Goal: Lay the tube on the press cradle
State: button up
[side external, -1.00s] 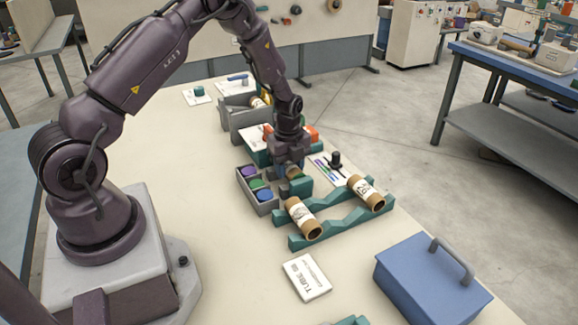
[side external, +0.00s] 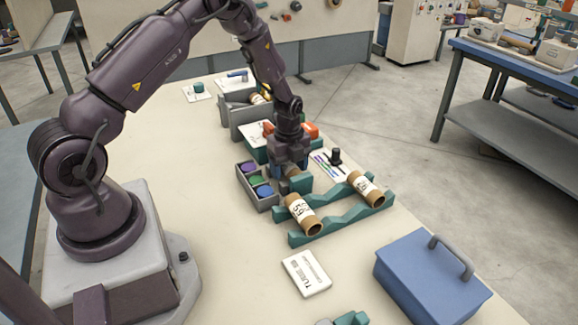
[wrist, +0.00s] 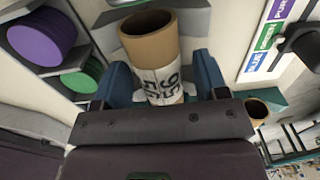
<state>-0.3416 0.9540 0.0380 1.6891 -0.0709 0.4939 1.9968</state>
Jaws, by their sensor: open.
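A brown cardboard tube (wrist: 148,40) with a white printed label lies between the two blue fingers of my gripper (wrist: 161,80) in the wrist view. A grey-teal support, which looks like the press cradle (wrist: 195,18), shows beneath and beside it. In the side view my gripper (side external: 290,170) is low over a teal block (side external: 299,185), with part of the tube (side external: 293,171) showing there. The fingers are open, one on each side of the tube. Its contact with the cradle is mostly hidden by the gripper.
A teal notched rack (side external: 340,217) holds a front tube (side external: 303,214) and a rear tube (side external: 365,187) close by. A tray of coloured discs (side external: 257,187) stands left of the gripper. A black knob (side external: 335,158) stands to the right. A blue box (side external: 430,275) is at the front.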

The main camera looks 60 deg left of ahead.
notch_tip(320, 180, up, 13)
notch_tip(320, 180, up, 8)
jog(key=n+t, duration=0.1)
jog(key=n, duration=0.2)
send_over(289, 163)
jog(key=s+d, duration=0.2)
jog(key=d, duration=0.2)
jog(key=s+d+r+n+t, duration=0.2)
jog(key=s+d+r+n, duration=0.3)
jog(key=s, duration=0.4)
jog(key=s+d+r+n+t, duration=0.2)
jog(key=s+d+r+n, duration=0.4)
jog(key=s+n, duration=0.3)
jog(key=shift+s+d+r+n+t, duration=0.2)
jog(key=shift+d+r+n+t, duration=0.1)
jog(key=shift+r+n, duration=0.2)
